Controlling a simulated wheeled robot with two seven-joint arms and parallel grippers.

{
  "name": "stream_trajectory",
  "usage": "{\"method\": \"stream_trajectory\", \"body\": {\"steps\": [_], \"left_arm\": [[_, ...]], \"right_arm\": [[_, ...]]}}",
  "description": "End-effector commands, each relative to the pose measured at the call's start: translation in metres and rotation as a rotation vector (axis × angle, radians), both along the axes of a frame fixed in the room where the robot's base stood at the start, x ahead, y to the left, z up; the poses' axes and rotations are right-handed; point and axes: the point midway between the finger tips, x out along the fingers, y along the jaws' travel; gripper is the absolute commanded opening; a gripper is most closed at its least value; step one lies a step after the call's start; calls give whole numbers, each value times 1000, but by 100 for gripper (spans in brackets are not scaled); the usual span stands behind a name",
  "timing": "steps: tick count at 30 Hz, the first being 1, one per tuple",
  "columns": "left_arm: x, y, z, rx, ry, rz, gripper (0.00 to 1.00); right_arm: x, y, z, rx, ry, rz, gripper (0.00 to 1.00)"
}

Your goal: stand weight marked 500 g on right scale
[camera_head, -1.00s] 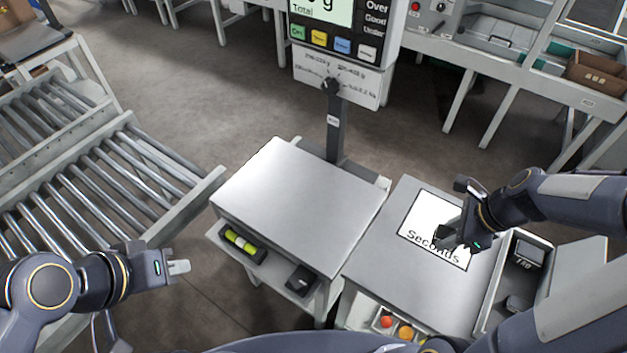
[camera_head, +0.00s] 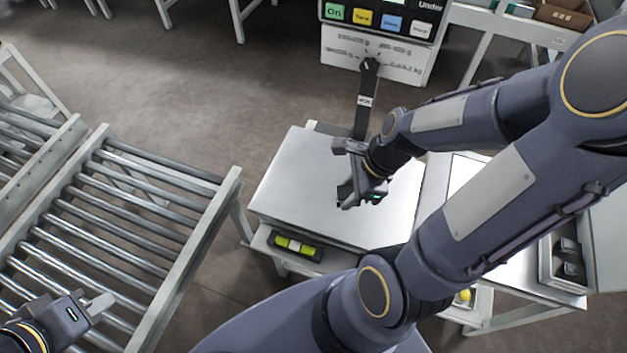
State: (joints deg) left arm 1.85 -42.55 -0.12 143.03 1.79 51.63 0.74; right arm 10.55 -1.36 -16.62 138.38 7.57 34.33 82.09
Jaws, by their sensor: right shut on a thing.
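A scale with a bare steel platform (camera_head: 287,197) stands in the middle, its display column behind it. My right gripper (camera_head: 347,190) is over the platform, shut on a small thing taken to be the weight. The fingers mostly hide that thing, and no 500 g marking can be read. Whether it touches the platform cannot be told. My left gripper (camera_head: 98,306) is at the lower left, over the roller conveyor and away from the scale; its finger gap is not clear.
The roller conveyor (camera_head: 128,215) fills the left. My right arm covers much of the bench on the right, where a tray (camera_head: 547,262) holds dark blocks. The scale's display panel (camera_head: 380,22) rises at the back.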

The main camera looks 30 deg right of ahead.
Motion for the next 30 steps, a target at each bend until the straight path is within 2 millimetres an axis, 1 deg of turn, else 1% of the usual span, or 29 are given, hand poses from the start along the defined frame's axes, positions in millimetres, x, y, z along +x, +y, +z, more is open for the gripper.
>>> {"method": "stream_trajectory", "body": {"steps": [1,9,12,15,18,25,30], "left_arm": [[0,0,-6,0,0,0,0],[0,0,-17,0,0,0,0],[0,0,-25,0,0,0,0],[0,0,-28,0,0,0,0],[0,0,-29,0,0,0,0],[0,0,-31,0,0,0,0],[0,0,-39,0,0,0,0]], "right_arm": [[11,2,-9,0,2,5,0],[75,10,-37,1,1,4,0],[90,11,-59,2,5,0,0],[103,12,-73,2,3,-1,0],[112,13,-81,1,0,-2,0],[122,14,-92,1,0,0,0],[122,14,-118,1,3,-2,0]]}}
